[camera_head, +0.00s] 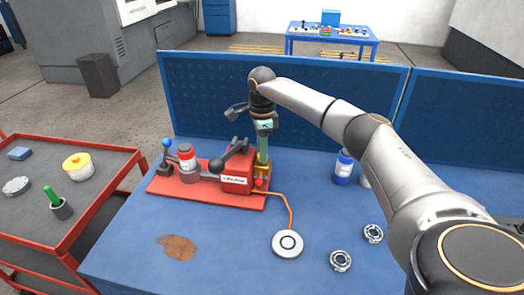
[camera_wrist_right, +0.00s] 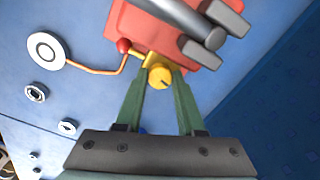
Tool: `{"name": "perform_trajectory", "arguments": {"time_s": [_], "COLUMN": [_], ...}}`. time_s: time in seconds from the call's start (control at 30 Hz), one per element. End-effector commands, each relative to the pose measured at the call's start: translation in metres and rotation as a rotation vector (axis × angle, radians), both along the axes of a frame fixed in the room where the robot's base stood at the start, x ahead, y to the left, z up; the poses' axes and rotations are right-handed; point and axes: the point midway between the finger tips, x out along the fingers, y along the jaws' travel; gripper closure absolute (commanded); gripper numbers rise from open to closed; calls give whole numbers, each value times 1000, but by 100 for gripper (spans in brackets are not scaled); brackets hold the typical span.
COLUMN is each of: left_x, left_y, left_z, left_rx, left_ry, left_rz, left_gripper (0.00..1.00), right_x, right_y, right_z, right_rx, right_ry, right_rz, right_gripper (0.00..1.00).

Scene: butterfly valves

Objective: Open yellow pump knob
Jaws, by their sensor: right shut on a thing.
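The red pump (camera_head: 237,175) stands on a red base plate on the blue table. It also shows in the wrist view (camera_wrist_right: 135,30), with dark grey handles on it. The yellow knob (camera_wrist_right: 159,76) is on a yellow fitting at the pump's end. My right gripper (camera_head: 262,165) points down at the pump's right end. In the wrist view its green fingers (camera_wrist_right: 160,82) are on either side of the yellow knob, shut on it. In the head view the fingers largely hide the knob. My left gripper is not in view.
An orange hose (camera_head: 290,207) runs to a round white gauge (camera_head: 287,244). Metal rings (camera_head: 340,261) and a blue-and-white bottle (camera_head: 343,167) stand to the right. A blue panel (camera_head: 330,105) closes the table's back. A red cart (camera_head: 40,225) is at left. The front table is mostly clear.

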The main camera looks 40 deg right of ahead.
Motion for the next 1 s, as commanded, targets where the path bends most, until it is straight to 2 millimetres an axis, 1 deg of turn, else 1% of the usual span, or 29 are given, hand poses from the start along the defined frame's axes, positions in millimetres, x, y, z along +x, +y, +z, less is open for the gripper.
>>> {"name": "perform_trajectory", "arguments": {"time_s": [0.2, 0.37, 0.87, 0.9, 1.0], "left_x": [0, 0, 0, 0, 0], "left_y": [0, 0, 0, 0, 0], "left_z": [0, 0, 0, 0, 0], "left_rx": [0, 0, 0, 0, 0], "left_ry": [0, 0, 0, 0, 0], "left_rz": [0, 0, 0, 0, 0], "left_gripper": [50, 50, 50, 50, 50], "right_x": [1, 1, 1, 1, 1], "right_y": [0, 0, 0, 0, 0], "right_z": [1, 1, 1, 1, 1], "right_rx": [0, -1, 0, 0, 0], "right_ry": [-3, -4, -4, -4, -4], "right_rz": [101, 140, 156, 156, 155], "right_gripper": [100, 100, 100, 59, 50]}}
